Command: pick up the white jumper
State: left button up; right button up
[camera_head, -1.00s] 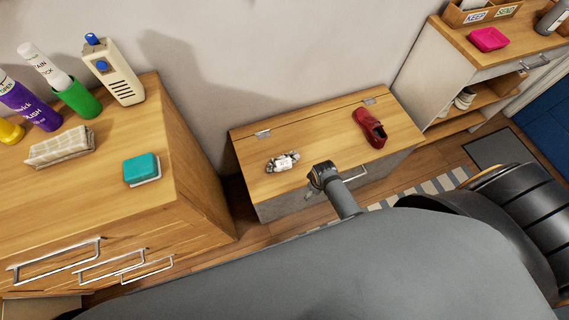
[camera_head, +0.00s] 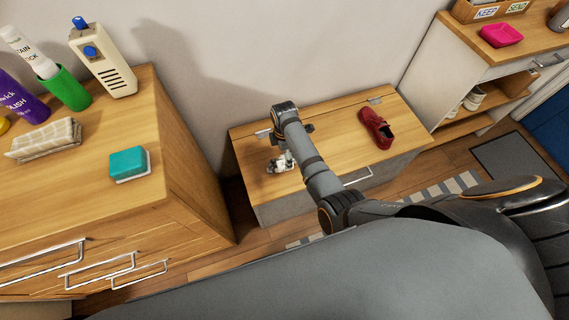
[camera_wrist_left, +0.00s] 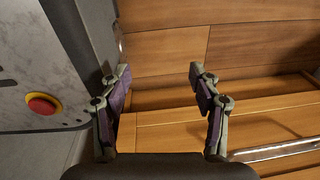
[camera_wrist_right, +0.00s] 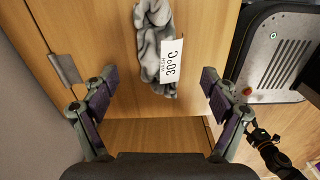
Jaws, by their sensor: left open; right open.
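The white jumper is a small crumpled greyish-white cloth (camera_head: 279,163) on the left part of the wooden bench top (camera_head: 335,138). In the right wrist view the jumper (camera_wrist_right: 153,45) carries a white tag reading 30°C. My right gripper (camera_wrist_right: 159,78) is open and empty, with the jumper ahead between the lines of its fingers. In the head view my right arm hangs over the bench beside the jumper and partly covers it. My left gripper (camera_wrist_left: 159,72) is open and empty in front of wooden surfaces; it does not show in the head view.
A red shoe (camera_head: 376,128) lies on the bench, right of my arm. A wooden drawer unit (camera_head: 85,205) at the left bears a teal sponge (camera_head: 128,162), a folded cloth (camera_head: 45,140) and bottles.

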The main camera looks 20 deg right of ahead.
aim_at(284, 159)
jog(key=shift+f, duration=0.8)
notch_tip(284, 159, down, 3)
jog(key=shift+r+b, duration=0.1)
jog(key=shift+b, duration=0.7)
jog(key=shift+f, duration=0.95)
pick_arm(q)
jog(key=shift+w+a+f, duration=0.15)
jog(key=shift+w+f, duration=0.65)
jog(key=shift+w, duration=0.3)
pick_arm(e)
jog(key=shift+c, duration=0.4)
jog(key=c, duration=1.3)
jog(key=shift+r, duration=0.1)
